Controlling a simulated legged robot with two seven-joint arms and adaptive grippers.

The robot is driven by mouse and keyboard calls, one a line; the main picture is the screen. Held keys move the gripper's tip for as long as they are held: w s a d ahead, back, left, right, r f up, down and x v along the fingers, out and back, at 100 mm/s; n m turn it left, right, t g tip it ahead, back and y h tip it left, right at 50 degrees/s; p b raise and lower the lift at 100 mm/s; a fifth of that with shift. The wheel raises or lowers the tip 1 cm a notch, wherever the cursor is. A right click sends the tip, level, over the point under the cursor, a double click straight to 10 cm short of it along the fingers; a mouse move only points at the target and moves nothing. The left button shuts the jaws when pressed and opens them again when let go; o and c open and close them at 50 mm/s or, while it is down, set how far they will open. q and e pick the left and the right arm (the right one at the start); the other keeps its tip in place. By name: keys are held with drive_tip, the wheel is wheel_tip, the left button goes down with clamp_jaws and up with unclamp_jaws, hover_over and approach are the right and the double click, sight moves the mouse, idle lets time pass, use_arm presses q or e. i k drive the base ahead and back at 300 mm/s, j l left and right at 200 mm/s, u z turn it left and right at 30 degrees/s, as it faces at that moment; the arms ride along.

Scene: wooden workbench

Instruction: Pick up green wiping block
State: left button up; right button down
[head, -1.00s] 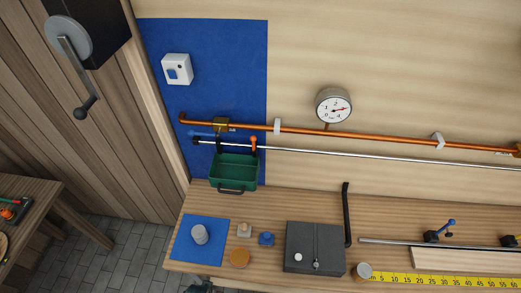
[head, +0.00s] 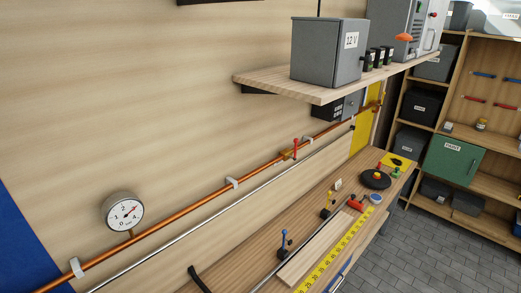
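I cannot make out a green wiping block for certain. A small green piece (head: 396,173) sits at the far end of the workbench (head: 240,268), beside a round black disc (head: 375,181). It is too small to tell what it is. Neither of my grippers is in view.
A wooden shelf (head: 325,92) with a grey 12 V box (head: 328,52) overhangs the bench. A copper pipe (head: 190,206) and gauge (head: 123,212) are on the wall. A yellow ruler (head: 338,250) and blue-handled clamp (head: 284,242) are on the bench. Storage shelves with a green box (head: 453,162) stand right.

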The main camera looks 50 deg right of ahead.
sight(395, 174)
drive_tip(key=z, duration=2.3)
drive_tip(key=i+l+z, duration=0.3)
drive_tip(key=i+l, duration=0.2)
drive_tip(key=i+l+z, duration=0.3)
drive_tip(key=i+l, duration=0.25)
drive_tip(key=i, duration=0.35)
drive_tip(key=i+l, duration=0.15)
drive_tip(key=i, duration=0.35)
drive_tip(key=i+l+u, duration=0.1)
drive_tip(key=i, duration=0.35)
drive_tip(key=i+l, duration=0.15)
drive_tip(key=i, duration=0.35)
